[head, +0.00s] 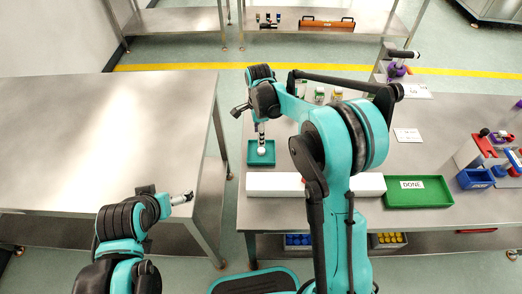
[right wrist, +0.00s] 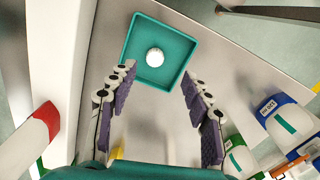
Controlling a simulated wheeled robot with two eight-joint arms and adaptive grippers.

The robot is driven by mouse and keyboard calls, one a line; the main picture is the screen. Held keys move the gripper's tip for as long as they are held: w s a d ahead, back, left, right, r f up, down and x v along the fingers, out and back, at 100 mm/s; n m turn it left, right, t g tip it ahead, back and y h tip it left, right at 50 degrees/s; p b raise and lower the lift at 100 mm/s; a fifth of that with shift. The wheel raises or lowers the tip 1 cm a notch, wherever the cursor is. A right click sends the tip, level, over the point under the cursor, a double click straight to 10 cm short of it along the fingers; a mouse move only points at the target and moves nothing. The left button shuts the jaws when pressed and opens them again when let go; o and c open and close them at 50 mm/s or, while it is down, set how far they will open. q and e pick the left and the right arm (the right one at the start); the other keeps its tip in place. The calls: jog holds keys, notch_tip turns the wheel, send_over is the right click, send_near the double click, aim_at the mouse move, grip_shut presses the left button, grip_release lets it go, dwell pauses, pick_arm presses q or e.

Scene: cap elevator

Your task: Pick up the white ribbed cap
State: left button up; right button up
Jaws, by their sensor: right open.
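The white ribbed cap (right wrist: 155,57) lies in a square teal tray (right wrist: 183,30), near its middle. In the head view the cap (head: 261,151) shows just below my right gripper (head: 261,136), which points down over the tray (head: 252,160). In the right wrist view my right gripper (right wrist: 158,74) is open, with its two fingers wide apart. The cap shows beyond the fingertips, between their lines, and nothing is held. My left gripper (head: 184,198) is far to the left, away from the cap, and its jaws are too small to read.
A white block (head: 275,185) lies in front of the tray. A green DONE tray (head: 436,195) and a blue bin (head: 475,179) are to the right. Small bottles (head: 319,95) stand behind my right arm. The left table (head: 100,120) is bare.

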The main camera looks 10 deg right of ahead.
aim_at(261, 149)
notch_tip(261, 149, down, 3)
jog(key=shift+r+b, duration=0.1)
jog(key=shift+b, duration=0.45)
pick_arm(q)
notch_tip(261, 149, down, 4)
jog(key=shift+r+b, duration=0.25)
jog(key=shift+b, duration=0.9)
pick_arm(e)
jog(key=f, duration=0.4)
jog(key=shift+s+d+f, duration=0.25)
jog(key=shift+s, duration=0.1)
pick_arm(q)
jog(key=shift+f, duration=0.1)
pick_arm(e)
jog(key=shift+f, duration=0.35)
jog(key=shift+r, duration=0.1)
jog(key=shift+c, duration=1.2)
jog(key=c, duration=0.6)
